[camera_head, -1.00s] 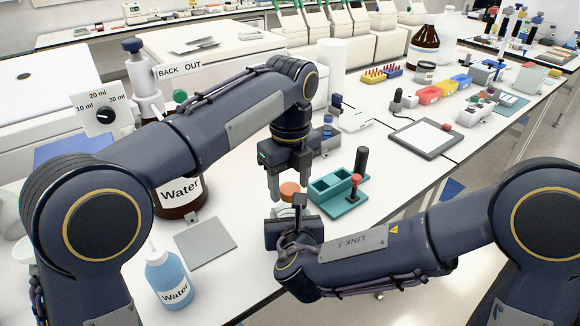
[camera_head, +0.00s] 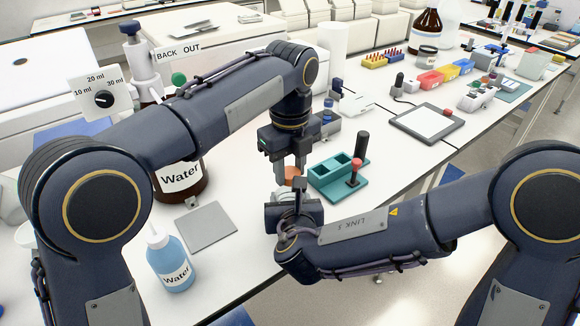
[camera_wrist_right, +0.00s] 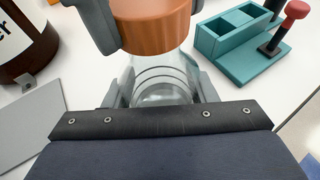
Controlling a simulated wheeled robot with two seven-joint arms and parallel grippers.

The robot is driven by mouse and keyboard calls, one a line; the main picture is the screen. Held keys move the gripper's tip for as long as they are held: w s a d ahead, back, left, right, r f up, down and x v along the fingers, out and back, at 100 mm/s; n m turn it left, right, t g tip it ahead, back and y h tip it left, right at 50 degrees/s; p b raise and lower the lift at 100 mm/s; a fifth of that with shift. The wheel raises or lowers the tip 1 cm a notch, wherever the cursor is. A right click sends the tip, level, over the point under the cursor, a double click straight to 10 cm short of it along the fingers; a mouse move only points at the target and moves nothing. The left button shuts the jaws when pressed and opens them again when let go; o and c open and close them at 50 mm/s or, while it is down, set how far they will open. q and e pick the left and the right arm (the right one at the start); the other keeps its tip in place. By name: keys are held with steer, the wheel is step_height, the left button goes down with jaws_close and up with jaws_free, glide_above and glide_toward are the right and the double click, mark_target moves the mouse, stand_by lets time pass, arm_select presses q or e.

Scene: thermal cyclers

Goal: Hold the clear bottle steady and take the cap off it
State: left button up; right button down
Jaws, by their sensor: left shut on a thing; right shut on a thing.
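The clear bottle stands at the table's front edge, mostly hidden in the head view; its glass shows in the right wrist view (camera_wrist_right: 160,82). My right gripper (camera_head: 290,208) is shut around the bottle from the front, with a finger on each side. The orange cap (camera_head: 292,175) is above the bottle and fills the top of the right wrist view (camera_wrist_right: 152,22). My left gripper (camera_head: 290,170) points down and is shut on the cap. Ringed glass shows just below the cap; I cannot tell whether cap and neck still touch.
A teal holder (camera_head: 338,178) with a red-knobbed tool stands just right of the bottle. A grey plate (camera_head: 206,228), a blue Water bottle (camera_head: 170,262) and a brown Water bottle (camera_head: 180,184) stand to the left. A balance (camera_head: 427,130) is farther back right.

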arm_select(q)
steer(key=n, duration=2)
steer(key=shift+r+n, duration=0.1)
steer(key=shift+n, duration=0.3)
steer(key=n, duration=0.4)
steer(key=shift+n, duration=0.4)
steer(key=n, duration=1)
